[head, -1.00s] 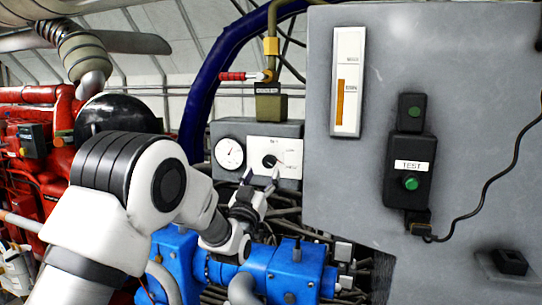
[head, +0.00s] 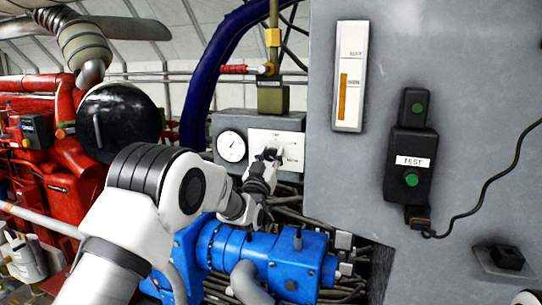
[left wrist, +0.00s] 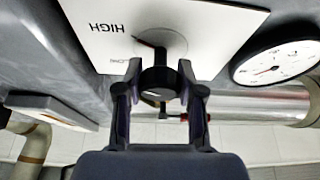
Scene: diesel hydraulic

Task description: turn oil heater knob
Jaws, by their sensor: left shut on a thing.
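The oil heater knob (left wrist: 160,80) is a black round knob on a white plate (left wrist: 100,25) marked HIGH in the left wrist view. My left gripper (left wrist: 159,92) has a finger on each side of the knob and is shut on it. In the head view the white plate (head: 288,137) sits on a grey box, and my left gripper (head: 269,158) reaches up to it from below, covering most of the knob. A red pointer shows beside the knob in the left wrist view. My right gripper does not show.
A round white gauge (head: 232,146) is left of the plate on the same grey box. A large grey panel (head: 450,80) with a black TEST switch box (head: 410,165) stands to the right. Blue pipework (head: 290,265) lies below my left forearm, with red machinery (head: 70,170) at the left.

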